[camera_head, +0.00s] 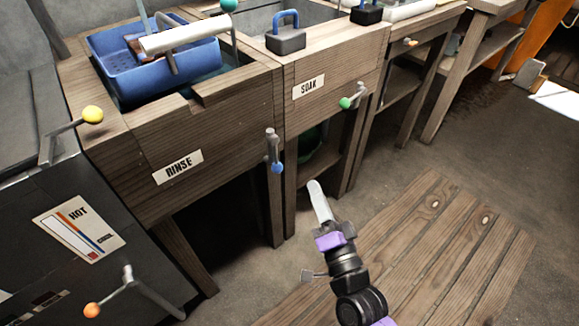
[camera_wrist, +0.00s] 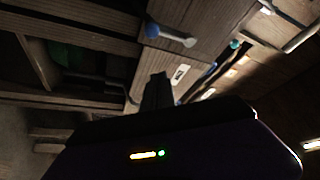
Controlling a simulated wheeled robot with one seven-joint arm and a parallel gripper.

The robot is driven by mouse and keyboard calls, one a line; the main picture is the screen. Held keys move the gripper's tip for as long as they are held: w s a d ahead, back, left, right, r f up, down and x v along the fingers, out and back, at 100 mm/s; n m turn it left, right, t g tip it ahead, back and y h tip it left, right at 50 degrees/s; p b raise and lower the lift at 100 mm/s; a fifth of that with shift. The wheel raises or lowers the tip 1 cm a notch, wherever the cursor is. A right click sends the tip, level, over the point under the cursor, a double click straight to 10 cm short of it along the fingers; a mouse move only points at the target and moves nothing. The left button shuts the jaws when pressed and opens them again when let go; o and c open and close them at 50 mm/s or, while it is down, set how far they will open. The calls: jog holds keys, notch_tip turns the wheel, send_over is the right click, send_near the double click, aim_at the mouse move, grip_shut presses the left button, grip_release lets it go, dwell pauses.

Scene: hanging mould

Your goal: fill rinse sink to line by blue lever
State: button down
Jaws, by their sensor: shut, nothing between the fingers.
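The rinse sink (camera_head: 225,110) is a wooden box with a RINSE sign (camera_head: 178,167) on its front. A blue basket (camera_head: 190,62) sits inside it. A dark bluish area shows beside the basket; I cannot make out a fill line or the water level. The blue lever (camera_head: 273,147) is a grey handle with a blue ball on the sink's front right, ball end down. In the wrist view, the blue-balled lever (camera_wrist: 172,36) is at the upper middle. My gripper (camera_head: 314,185) is shut and empty, below and right of the lever, apart from it.
The soak sink (camera_head: 335,75) adjoins on the right, with a green-balled lever (camera_head: 353,97). A black HOT unit (camera_head: 85,240) with yellow and orange knobs stands at left. Wooden slats (camera_head: 430,240) lie on the floor. Space before the rinse sink's lever looks free.

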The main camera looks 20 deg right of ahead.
jog(key=shift+w, duration=0.1)
jog(key=w+a, duration=0.2)
jog(key=w, duration=0.7)
jog(key=shift+a+b, duration=0.3)
jog(key=shift+a, duration=0.05)
jog(key=shift+a+r+p, duration=0.1)
jog(key=shift+r+p, duration=0.05)
jog(key=shift+p, duration=0.3)
